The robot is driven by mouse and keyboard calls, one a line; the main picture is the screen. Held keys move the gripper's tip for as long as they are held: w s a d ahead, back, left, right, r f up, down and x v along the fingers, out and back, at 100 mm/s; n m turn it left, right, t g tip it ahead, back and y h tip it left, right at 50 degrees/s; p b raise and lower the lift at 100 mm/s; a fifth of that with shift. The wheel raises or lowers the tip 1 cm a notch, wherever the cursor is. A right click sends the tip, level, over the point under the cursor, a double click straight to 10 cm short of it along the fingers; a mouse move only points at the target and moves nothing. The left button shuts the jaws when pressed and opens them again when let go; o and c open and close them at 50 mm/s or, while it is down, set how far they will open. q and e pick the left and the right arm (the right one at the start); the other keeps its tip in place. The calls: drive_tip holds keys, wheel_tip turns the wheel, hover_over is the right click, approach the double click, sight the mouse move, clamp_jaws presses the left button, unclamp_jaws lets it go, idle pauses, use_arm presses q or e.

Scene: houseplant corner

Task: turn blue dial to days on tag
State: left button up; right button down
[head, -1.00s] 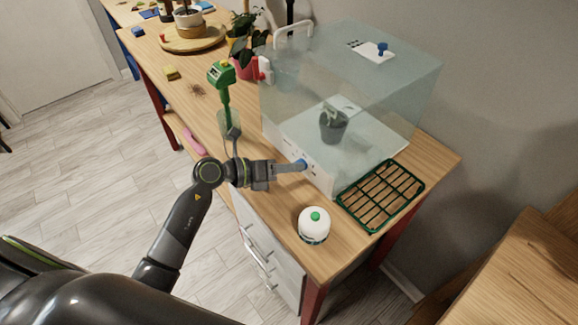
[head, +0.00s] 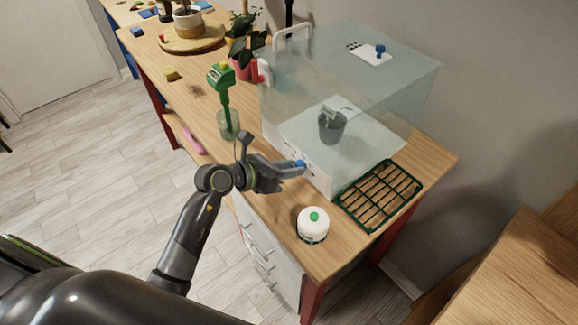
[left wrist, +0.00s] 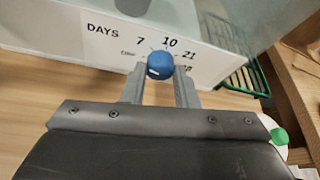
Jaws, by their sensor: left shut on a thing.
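The blue dial (left wrist: 160,65) is on the white front panel (left wrist: 85,35) of a clear case. The panel reads "DAYS", with 7, 10 and 21 around the dial; another mark at the lower right is partly hidden. A small pale mark shows on the dial's near face. My left gripper (head: 298,167) is shut on the dial, one finger on each side; the dial also shows in the head view (head: 302,163). My right gripper is out of view.
A potted plant (head: 331,125) stands inside the clear case (head: 405,95). A green rack (head: 378,196) and a white round bottle with a green top (head: 313,225) are at the near right.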

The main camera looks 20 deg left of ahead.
use_arm(q)
drive_tip(key=shift+m+y, duration=0.3)
drive_tip(key=shift+m, duration=0.1)
idle(0.3)
drive_tip(key=o, duration=1)
drive_tip(key=b+v, duration=0.1)
drive_tip(key=v, duration=1.6)
drive_tip(key=shift+s+f, duration=0.1)
drive_tip(key=shift+s, duration=0.25)
